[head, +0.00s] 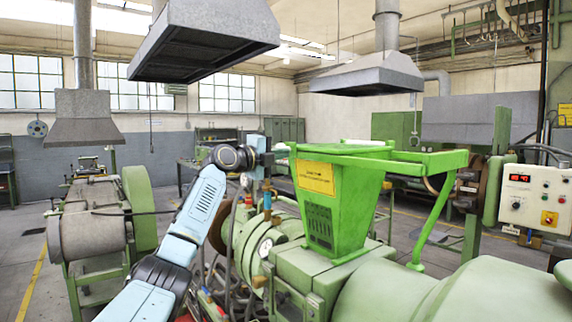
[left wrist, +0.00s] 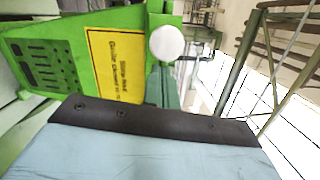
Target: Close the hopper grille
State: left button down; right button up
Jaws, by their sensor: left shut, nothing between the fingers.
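The green hopper (head: 333,215) stands on the extruder in the head view, with a yellow label and a slotted panel on its front. Its side also shows in the left wrist view (left wrist: 100,28), tilted. A green frame (head: 430,160) lies about level at the hopper's top and reaches out to the right; I cannot tell how much of it is the grille. My left gripper (head: 268,158) is shut and empty, just left of the hopper's upper edge. I cannot tell whether it touches the hopper. My right gripper is out of view.
The green extruder barrel (head: 410,292) fills the lower right. A control box (head: 535,198) is at the right. Grey hoods (head: 205,42) hang overhead. Another machine (head: 95,225) stands at the left.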

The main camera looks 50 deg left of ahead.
pick_arm(q)
jog(key=s+d+f+b, duration=0.1)
jog(key=s+d+b, duration=0.3)
jog(key=s+b, duration=0.3)
jog(key=shift+s+d, duration=0.2)
jog(key=shift+s, duration=1.45)
